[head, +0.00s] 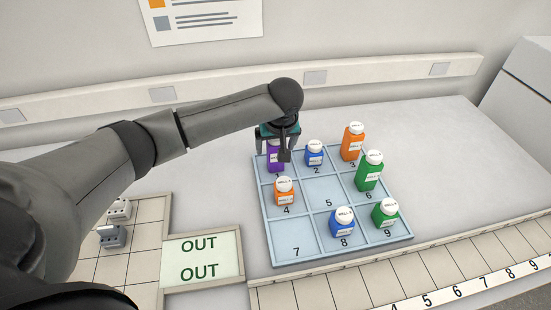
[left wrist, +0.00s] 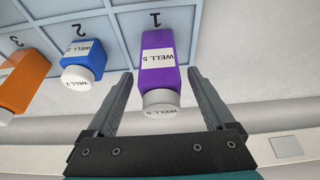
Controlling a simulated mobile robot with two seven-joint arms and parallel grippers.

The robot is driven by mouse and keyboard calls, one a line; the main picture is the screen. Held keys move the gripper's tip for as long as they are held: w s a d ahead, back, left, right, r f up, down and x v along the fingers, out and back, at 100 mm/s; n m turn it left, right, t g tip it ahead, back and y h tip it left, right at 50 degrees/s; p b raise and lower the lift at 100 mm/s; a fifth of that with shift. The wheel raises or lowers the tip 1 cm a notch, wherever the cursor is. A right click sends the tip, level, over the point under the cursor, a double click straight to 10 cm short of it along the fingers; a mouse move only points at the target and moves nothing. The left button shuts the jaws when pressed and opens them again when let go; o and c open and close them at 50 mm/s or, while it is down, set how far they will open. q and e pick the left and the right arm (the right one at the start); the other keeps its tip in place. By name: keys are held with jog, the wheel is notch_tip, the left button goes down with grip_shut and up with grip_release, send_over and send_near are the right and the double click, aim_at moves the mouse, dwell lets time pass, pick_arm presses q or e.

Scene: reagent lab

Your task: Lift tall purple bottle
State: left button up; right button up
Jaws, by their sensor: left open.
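The tall purple bottle (head: 275,157) stands in compartment 1 of the blue grid tray (head: 289,258), at its back left. In the left wrist view the purple bottle (left wrist: 158,65) has a white cap and a label reading WELL 5. My left gripper (head: 273,150) is above and around the bottle in the head view, hiding its top. In the left wrist view my left gripper (left wrist: 160,78) is open, with one finger on each side of the bottle and gaps visible between. My right gripper is not in view.
A short blue bottle (head: 314,153) stands in compartment 2 and an orange bottle (head: 351,142) in 3. Green, blue and orange bottles fill other compartments; 5 and 7 are empty. An OUT panel (head: 203,257) lies left of the tray. The table right of it is clear.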

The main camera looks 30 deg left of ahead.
pick_arm(q)
jog(key=shift+x, duration=1.3)
grip_shut()
